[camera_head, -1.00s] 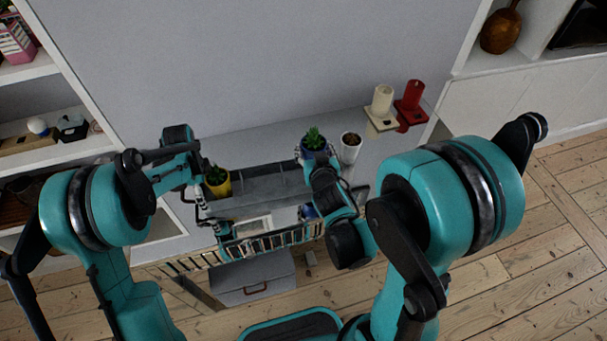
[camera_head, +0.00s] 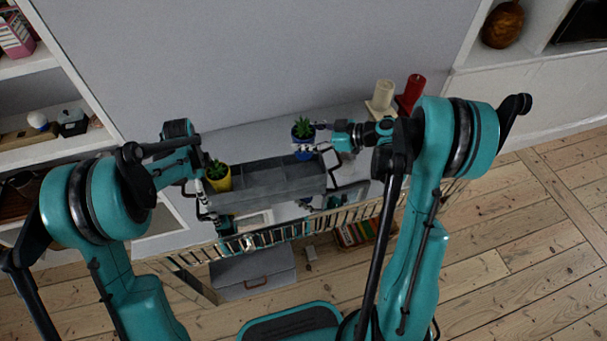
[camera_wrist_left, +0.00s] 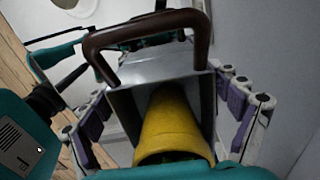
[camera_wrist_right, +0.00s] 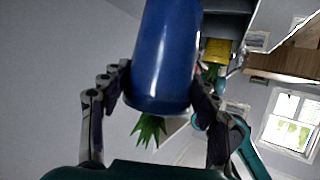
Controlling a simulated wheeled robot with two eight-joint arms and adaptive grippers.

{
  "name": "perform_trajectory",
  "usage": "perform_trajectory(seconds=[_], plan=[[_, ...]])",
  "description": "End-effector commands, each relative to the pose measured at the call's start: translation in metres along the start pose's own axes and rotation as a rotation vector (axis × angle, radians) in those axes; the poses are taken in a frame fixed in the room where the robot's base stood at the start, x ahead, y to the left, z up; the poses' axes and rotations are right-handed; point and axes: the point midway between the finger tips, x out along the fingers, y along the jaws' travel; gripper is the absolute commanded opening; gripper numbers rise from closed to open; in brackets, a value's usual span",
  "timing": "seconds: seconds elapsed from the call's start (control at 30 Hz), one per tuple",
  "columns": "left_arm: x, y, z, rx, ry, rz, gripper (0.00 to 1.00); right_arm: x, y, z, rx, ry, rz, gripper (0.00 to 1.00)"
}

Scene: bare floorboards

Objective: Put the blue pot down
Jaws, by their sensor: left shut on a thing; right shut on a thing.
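The blue pot (camera_head: 303,152) with a spiky green plant stands upright at the back right of the grey compartment box (camera_head: 268,178). My right gripper (camera_head: 318,139) is shut on it from the right; the right wrist view shows fingers on both sides of the blue pot (camera_wrist_right: 165,60). I cannot tell whether its base touches anything. My left gripper (camera_head: 204,190) is shut on the left end of the grey box, whose brown handle (camera_wrist_left: 140,28) shows in the left wrist view. A yellow pot (camera_head: 219,182) with a plant sits in the box's left end.
The box is over a pale narrow table against the wall. A cream candle (camera_head: 381,97) and a red candle (camera_head: 411,90) stand at the back right. A slatted rail (camera_head: 265,237) lies in front, with a grey case (camera_head: 252,272) on the floor below.

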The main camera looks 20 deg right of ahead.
Motion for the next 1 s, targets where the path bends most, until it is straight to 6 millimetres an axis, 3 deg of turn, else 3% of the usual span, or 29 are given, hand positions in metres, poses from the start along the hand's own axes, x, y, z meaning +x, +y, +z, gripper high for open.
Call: perform_trajectory(seconds=[0.1, 0.27, 0.53, 1.0], plan=[[0.000, -0.001, 0.000, 0.000, 0.000, -0.002, 0.47, -0.004, -0.011, -0.011, -0.057, -0.001, -0.144, 0.03], [0.000, -0.001, 0.000, 0.000, 0.000, -0.002, 0.47, -0.012, -0.020, -0.014, -0.095, -0.002, -0.244, 0.03], [0.000, -0.001, 0.000, 0.000, 0.000, -0.002, 0.47, 0.003, -0.022, 0.026, -0.102, -0.003, -0.263, 0.03], [0.000, -0.001, 0.000, 0.000, 0.000, -0.002, 0.47, 0.023, -0.022, 0.075, -0.101, -0.004, -0.261, 0.03]])
